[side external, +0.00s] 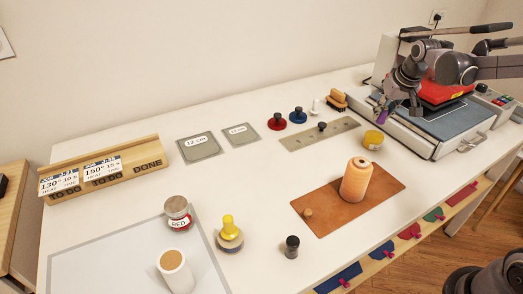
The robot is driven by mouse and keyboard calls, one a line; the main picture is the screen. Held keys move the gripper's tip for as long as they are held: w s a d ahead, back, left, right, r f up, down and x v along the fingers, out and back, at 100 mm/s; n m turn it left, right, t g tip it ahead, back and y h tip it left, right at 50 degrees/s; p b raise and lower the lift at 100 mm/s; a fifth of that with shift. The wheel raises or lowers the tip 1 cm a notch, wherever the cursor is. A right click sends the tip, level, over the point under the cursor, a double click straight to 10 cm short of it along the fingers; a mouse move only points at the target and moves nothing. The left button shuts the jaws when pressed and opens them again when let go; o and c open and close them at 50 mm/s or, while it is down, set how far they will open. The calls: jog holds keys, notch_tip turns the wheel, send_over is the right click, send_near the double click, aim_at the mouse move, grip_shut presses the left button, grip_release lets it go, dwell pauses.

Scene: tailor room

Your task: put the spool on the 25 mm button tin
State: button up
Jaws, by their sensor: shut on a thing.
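My gripper (384,104) is at the upper right, pointing down in front of the heat press. It is shut on a small purple thing, which looks like the spool (381,113); the fingers partly hide it. A short round yellow tin (373,140) with a pale label stands on the table below and slightly left of the spool. Its label is too small to read, so I cannot confirm that it is the 25 mm button tin. The spool is apart from this tin, with a gap between them.
The heat press (430,130) stands right of the tin. A large orange thread cone (357,180) stands on a brown mat (330,215) in front. A grey metal strip (320,134) lies left of the tin. A jar labelled RED (178,213) stands front left. The middle of the white table is clear.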

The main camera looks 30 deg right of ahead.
aim_at(381, 120)
jog(key=shift+w+a+f, duration=0.1)
jog(key=shift+w+f, duration=0.05)
jog(key=shift+f, duration=2)
jog(key=shift+f, duration=0.1)
jog(key=o, duration=0.8)
jog(key=shift+o, duration=0.2)
jog(key=v, duration=1.2)
jog(key=x, duration=1.2)
